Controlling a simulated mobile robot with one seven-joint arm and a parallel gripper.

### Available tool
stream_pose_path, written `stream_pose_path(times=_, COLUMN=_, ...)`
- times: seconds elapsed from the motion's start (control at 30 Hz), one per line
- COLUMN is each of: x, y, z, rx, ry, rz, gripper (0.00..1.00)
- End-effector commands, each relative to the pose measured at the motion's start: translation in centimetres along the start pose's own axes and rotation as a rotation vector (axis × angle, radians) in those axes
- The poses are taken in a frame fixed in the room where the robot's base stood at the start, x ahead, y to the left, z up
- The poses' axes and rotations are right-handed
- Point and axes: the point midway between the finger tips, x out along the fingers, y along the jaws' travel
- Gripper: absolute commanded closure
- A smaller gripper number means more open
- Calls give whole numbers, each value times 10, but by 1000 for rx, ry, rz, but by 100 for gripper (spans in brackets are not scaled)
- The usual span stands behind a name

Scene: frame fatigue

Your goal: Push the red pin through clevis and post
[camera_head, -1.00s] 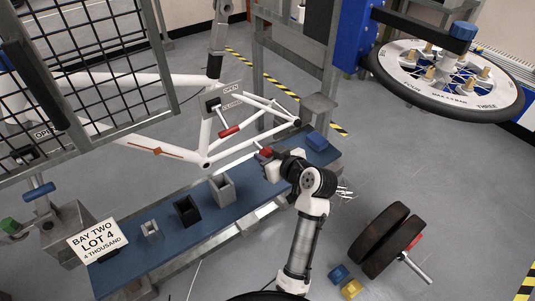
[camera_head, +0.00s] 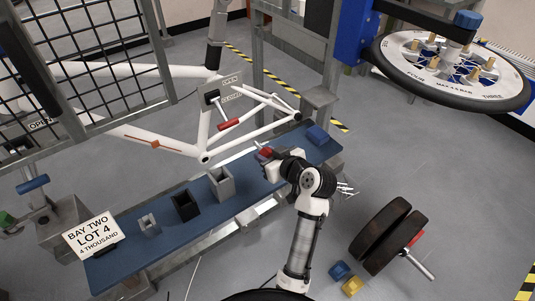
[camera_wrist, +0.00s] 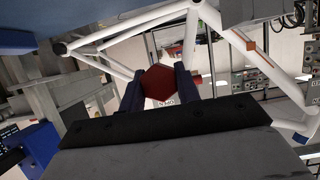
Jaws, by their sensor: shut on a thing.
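My gripper (camera_head: 268,156) is over the right part of the blue bench top, below the rear of the white bicycle frame (camera_head: 178,142). It is shut on a red pin (camera_wrist: 158,82), whose six-sided red end shows between the two dark fingers in the wrist view. In the head view only a small red bit of the pin (camera_head: 264,151) shows at the fingertips. The rest of the pin is hidden. I cannot make out a clevis or post at the pin, nor whether the pin is in anything.
A blue bench (camera_head: 160,240) carries a small grey block (camera_head: 148,224), a black box (camera_head: 186,205), a grey box (camera_head: 221,183) and a blue block (camera_head: 317,134). A red-handled lever (camera_head: 228,124) stands above. Dark weight discs (camera_head: 388,236) lie on the floor at right.

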Motion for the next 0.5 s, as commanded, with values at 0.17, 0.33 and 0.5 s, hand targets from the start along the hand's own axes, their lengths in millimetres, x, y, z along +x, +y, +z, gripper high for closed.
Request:
stream_pose_path(times=0.17, x=3, y=0, z=6, rx=0, ry=0, rz=0, gripper=90)
stream_pose_path(times=0.33, x=5, y=0, z=11, rx=0, ry=0, rz=0, gripper=90)
stream_pose_path(times=0.5, x=6, y=0, z=16, rx=0, ry=0, rz=0, gripper=90)
